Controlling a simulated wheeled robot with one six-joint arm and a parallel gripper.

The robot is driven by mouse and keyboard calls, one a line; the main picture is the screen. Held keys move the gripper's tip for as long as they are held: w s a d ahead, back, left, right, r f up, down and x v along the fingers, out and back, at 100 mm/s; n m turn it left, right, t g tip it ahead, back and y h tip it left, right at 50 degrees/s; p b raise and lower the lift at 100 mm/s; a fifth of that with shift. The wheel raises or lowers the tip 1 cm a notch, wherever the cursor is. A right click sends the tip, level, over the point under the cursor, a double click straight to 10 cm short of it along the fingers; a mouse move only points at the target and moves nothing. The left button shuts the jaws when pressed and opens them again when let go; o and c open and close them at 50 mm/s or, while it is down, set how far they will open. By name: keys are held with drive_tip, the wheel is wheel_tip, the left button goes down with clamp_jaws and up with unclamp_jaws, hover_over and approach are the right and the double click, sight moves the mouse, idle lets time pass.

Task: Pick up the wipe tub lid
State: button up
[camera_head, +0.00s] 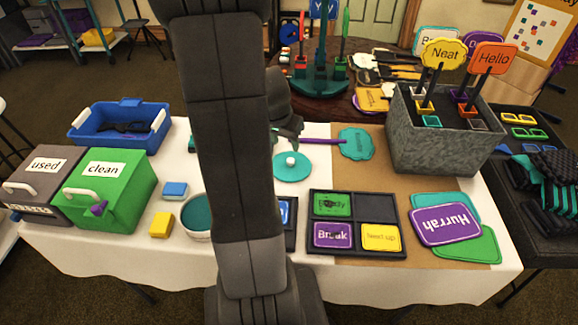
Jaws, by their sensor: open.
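The wipe tub lid (292,169), a flat teal disc with a small white knob on top, lies on the white tablecloth just right of my arm. The open tub (197,214), round and white with a teal inside, stands left of my arm, partly covered by it. My gripper (294,137) is behind the lid in the picture, over the table's far part, and looks apart from the knob. It is open, though its fingers are small and dark here. My arm hides the middle of the table.
A teal sign with a purple stick (356,143) lies right of my gripper. A black card tray (356,208) is in front of the lid. A grey bin of signs (430,145) stands right. Sponges, a green box (105,188) and a blue basin (120,142) are left.

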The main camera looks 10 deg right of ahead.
sight(291, 160)
drive_tip(key=x, duration=1)
drive_tip(key=shift+w+d+f+b, duration=0.1)
drive_tip(key=shift+w+f+b, duration=0.1)
drive_tip(key=shift+w+b, duration=0.1)
clamp_jaws()
